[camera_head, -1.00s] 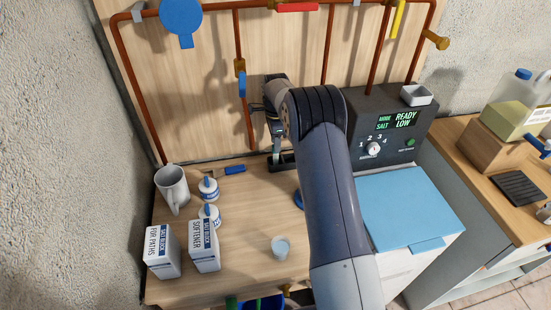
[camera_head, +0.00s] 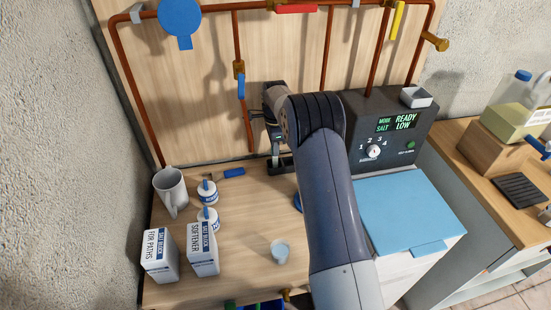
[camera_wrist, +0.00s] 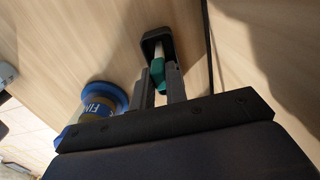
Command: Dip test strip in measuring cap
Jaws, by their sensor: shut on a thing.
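In the wrist view my gripper (camera_wrist: 160,82) is shut on a slim white and teal piece (camera_wrist: 158,69), which looks like the test strip. Its far end reaches into a small black holder (camera_wrist: 153,37). In the head view my gripper (camera_head: 272,132) is at the back of the wooden bench, by the back board, and the holder (camera_head: 287,161) is just below it. A small translucent cup (camera_head: 280,251), likely the measuring cap, stands upright near the bench's front, well apart from my gripper. My arm hides part of the bench.
A blue-rimmed tub (camera_wrist: 103,97) is close to my gripper in the wrist view. A mug (camera_head: 171,190), small white bottles (camera_head: 207,192) and two cartons (camera_head: 203,250) stand on the left. A dark control box (camera_head: 390,125) is right of my arm. Copper pipes (camera_head: 238,40) run behind.

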